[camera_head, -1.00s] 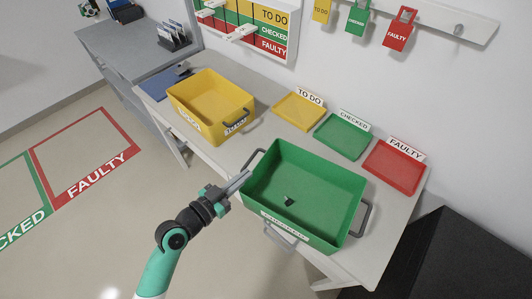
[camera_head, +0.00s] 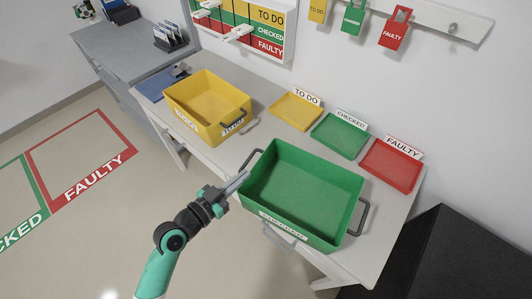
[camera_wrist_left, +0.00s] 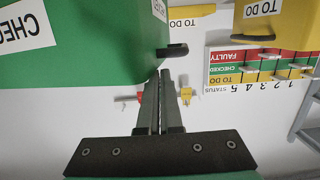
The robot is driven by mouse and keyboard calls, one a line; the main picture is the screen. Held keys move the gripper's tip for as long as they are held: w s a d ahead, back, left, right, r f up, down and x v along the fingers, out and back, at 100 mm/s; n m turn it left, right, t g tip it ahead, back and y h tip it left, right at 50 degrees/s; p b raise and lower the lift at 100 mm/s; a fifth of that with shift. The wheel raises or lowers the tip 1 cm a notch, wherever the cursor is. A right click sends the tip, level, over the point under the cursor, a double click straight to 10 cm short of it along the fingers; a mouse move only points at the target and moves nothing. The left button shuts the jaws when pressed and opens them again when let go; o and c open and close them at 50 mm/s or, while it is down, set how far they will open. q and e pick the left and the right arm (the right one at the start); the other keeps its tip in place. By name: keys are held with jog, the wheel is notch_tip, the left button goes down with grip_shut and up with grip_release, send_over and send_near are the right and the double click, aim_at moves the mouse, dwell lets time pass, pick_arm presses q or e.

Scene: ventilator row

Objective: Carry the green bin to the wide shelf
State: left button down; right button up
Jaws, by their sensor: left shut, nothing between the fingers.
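The green bin (camera_head: 305,185) stands on the light table, empty inside, with a dark handle at its left end and another at its right. A white label is on its front. My left gripper (camera_head: 243,178) is shut and empty beside the bin's left end, near the left handle (camera_head: 251,160). In the left wrist view the closed fingers (camera_wrist_left: 166,76) point toward the green bin wall (camera_wrist_left: 90,45) and its handle (camera_wrist_left: 172,51). I cannot tell whether they touch the handle. My right gripper is out of view. I cannot identify a wide shelf.
A yellow bin (camera_head: 207,107) stands left of the green one. Yellow (camera_head: 296,111), green (camera_head: 339,136) and red (camera_head: 391,166) trays lie along the wall. A dark box (camera_head: 440,255) stands at the right. Floor at the left is open, with marked zones.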

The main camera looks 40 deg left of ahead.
pick_arm(q)
jog(key=shift+s+r+p, duration=0.15)
jog(key=shift+r+p, duration=0.2)
jog(key=shift+p, duration=0.05)
jog(key=shift+r, duration=0.1)
jog(key=s+b, duration=0.2)
jog(key=s, duration=1)
jog(key=shift+r, duration=0.2)
